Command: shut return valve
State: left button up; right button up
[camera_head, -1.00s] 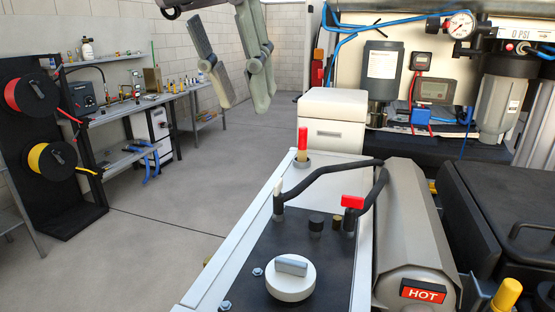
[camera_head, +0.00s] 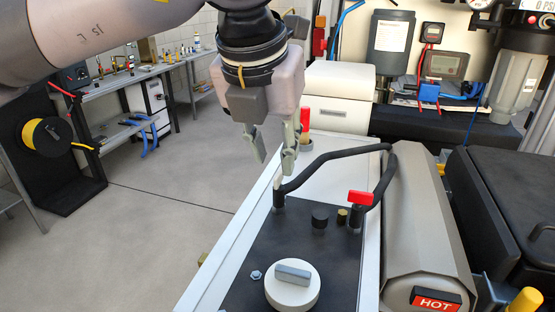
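My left gripper (camera_head: 274,158) hangs from the upper left with its fingers pointing down. Its grey fingers are apart with nothing between them. They are above the back left part of the dark panel (camera_head: 300,232). A second red handle (camera_head: 360,197) lies flat on a fitting at the panel's right side. A round white knob (camera_head: 292,287) with a grey bar sits at the front. No label shows which one is the return valve. My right gripper is not in view.
A black hose (camera_head: 335,155) arches over the back of the panel. A grey cylinder (camera_head: 420,225) with a HOT label (camera_head: 436,299) stands to the right, beside a black case (camera_head: 510,215). A white box (camera_head: 338,95) is behind. Open floor (camera_head: 165,215) lies to the left.

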aim_at(279, 173)
pick_arm(q)
jog(key=x, duration=0.3)
jog(key=shift+f+p, duration=0.25)
jog(key=shift+p, duration=0.1)
jog(key=shift+w+f, duration=0.25)
jog(key=shift+f, duration=0.15)
jog(key=shift+s, duration=0.1)
grip_shut()
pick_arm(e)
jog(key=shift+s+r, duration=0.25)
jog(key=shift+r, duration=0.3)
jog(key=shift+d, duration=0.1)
